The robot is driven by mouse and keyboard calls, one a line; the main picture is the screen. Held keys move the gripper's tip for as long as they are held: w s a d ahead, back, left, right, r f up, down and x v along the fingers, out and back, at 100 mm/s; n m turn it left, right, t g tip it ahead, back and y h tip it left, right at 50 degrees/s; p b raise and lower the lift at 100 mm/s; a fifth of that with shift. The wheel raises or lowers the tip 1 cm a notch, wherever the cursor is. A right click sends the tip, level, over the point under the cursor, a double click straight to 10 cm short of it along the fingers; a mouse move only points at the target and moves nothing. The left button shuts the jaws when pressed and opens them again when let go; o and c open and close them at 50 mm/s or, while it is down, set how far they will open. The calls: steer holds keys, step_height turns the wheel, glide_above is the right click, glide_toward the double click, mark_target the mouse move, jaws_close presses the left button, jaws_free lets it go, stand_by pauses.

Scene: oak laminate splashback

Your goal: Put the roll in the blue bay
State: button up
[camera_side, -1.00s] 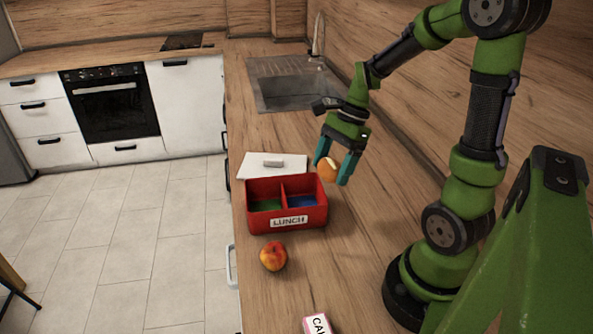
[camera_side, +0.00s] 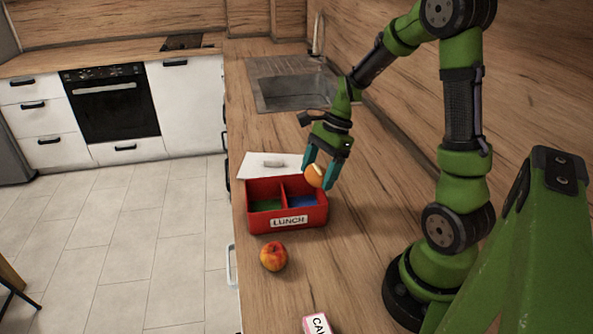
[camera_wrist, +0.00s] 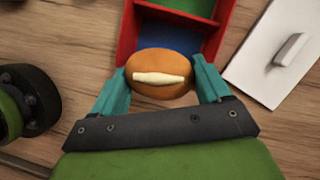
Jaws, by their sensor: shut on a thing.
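The roll (camera_side: 314,174), orange-brown with a pale strip on top, is held between the teal fingers of my gripper (camera_side: 321,172). In the wrist view the roll (camera_wrist: 161,74) sits between both fingertips (camera_wrist: 161,82). The roll is above the box's back right edge, beside the blue bay. In the wrist view it overlaps the near end of the blue bay (camera_wrist: 187,40) and hides part of it.
The white lid (camera_side: 258,164) with a handle lies behind the box. An apple (camera_side: 273,256) sits in front of the box. A pink and white carton (camera_side: 317,324) is at the front edge of view. A sink (camera_side: 290,88) is at the back. Counter right of the box is clear.

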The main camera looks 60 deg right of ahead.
steer(key=shift+f, duration=0.45)
steer(key=o, duration=1)
steer(key=v, duration=1.3)
steer(key=s+a+r+n+t+h, duration=0.1)
steer(key=s+a+r+n+t, duration=0.1)
steer(key=a+n, duration=0.7)
steer(key=s+a+r+n+t+h, duration=0.1)
steer(key=s+a+n+t, duration=0.2)
steer(key=a+n, duration=0.6)
steer(key=shift+s+a+r+t, duration=0.3)
steer(key=shift+s+a+r, duration=0.05)
steer(key=shift+s+a, duration=0.1)
